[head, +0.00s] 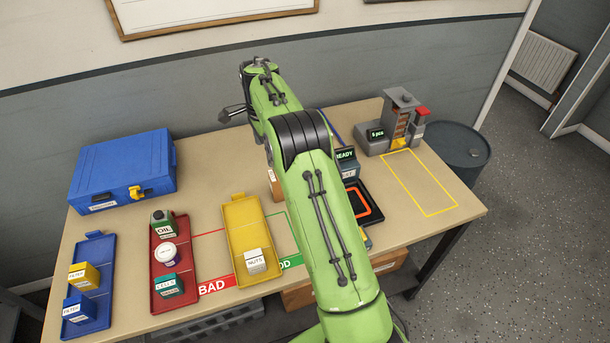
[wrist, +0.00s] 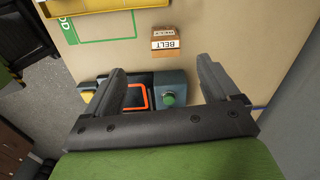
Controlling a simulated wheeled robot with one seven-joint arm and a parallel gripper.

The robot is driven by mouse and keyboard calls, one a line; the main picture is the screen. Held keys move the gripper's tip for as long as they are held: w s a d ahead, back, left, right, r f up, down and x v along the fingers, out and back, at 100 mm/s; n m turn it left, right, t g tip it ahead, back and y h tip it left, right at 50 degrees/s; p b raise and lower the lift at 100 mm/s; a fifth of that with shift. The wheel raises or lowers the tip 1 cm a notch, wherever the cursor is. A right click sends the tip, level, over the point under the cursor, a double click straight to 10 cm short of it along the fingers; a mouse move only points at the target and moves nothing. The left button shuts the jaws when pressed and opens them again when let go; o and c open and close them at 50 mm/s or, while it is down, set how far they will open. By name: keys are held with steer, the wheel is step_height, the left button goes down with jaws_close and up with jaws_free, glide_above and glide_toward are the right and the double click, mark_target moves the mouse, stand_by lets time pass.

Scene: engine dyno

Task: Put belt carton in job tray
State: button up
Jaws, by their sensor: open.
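The belt carton (wrist: 165,44), a small brown box with a white BELT label, stands on the table in the wrist view. In the head view a brown sliver of it (head: 274,186) shows behind my arm. My gripper (wrist: 163,68) is open and empty, with the carton ahead of the gap between its fingers, apart from them. In the head view only part of the gripper (head: 232,114) shows. Three trays lie on the table: blue (head: 90,270), red (head: 188,290) and yellow (head: 240,212). No readable label shows which is the job tray.
The yellow tray holds a NUTS carton (head: 256,262). The red tray holds an OIL can (head: 163,223), a white round item and a green carton. The blue tray holds two FILTER cartons. A blue case (head: 125,168) stands behind.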

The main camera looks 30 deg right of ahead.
mark_target(276, 186)
steer(key=shift+m, duration=0.8)
steer(key=f, duration=0.4)
steer(key=d+f+b, duration=0.1)
steer(key=f, duration=0.3)
steer(key=d+f+b, duration=0.1)
steer(key=f, duration=0.3)
steer(key=shift+w+d, duration=0.15)
steer(key=shift+w, duration=0.1)
steer(key=f+b, duration=0.1)
steer(key=f, duration=0.5)
steer(key=shift+w+f, duration=0.15)
steer(key=shift+w, duration=0.05)
steer(key=shift+c, duration=0.3)
steer(key=c, duration=1.1)
step_height(276, 186, up, 10)
steer(key=shift+r+p, duration=0.1)
steer(key=shift+p, duration=0.75)
